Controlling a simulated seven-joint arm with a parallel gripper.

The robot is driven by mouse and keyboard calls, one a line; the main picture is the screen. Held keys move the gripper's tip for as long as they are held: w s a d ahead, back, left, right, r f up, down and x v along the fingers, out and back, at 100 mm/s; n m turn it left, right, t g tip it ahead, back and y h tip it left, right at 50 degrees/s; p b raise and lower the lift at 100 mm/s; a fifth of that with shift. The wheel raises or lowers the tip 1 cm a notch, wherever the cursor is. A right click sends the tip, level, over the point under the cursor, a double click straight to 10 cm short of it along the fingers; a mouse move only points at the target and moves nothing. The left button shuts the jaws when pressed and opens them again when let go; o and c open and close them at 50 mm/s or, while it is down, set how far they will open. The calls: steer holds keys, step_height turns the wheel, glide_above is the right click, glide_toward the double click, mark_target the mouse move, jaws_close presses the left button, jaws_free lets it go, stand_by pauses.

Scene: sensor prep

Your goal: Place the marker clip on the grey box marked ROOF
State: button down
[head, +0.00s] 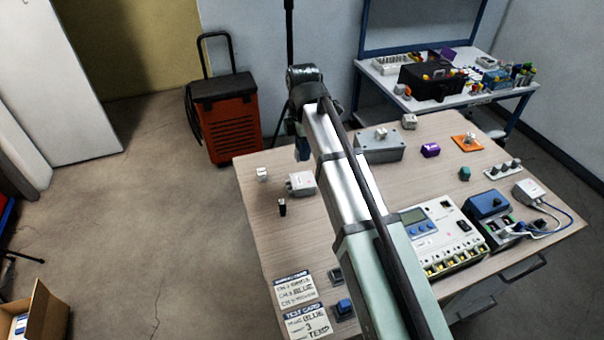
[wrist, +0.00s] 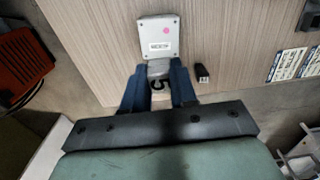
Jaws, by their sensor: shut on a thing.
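In the wrist view the two blue fingers of my gripper (wrist: 159,82) are shut on a small piece with a dark curved mark, which looks like the marker clip (wrist: 160,88). Its lower part is hidden by the gripper body. A grey box (wrist: 158,38) with a pink dot and a white label lies just beyond the fingertips. The lettering is too small to read, so I cannot tell if it says ROOF. Whether the clip touches it is unclear. In the head view this appears to be the light box (head: 302,183), below my gripper (head: 303,150), whose held piece is hidden there.
A black plug-like piece (wrist: 201,73) lies right of the fingers in the wrist view. In the head view a small white cube (head: 262,174) stands near the table's left edge. A larger grey box (head: 380,152) and a purple block (head: 430,150) are farther back.

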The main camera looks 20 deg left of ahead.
mark_target(303, 179)
step_height(303, 179, down, 9)
steer(key=shift+r, duration=0.15)
steer(key=c, duration=0.8)
jaws_free()
steer(key=shift+c, duration=0.2)
steer(key=shift+r, duration=0.15)
step_height(303, 179, up, 12)
steer(key=shift+f, duration=0.1)
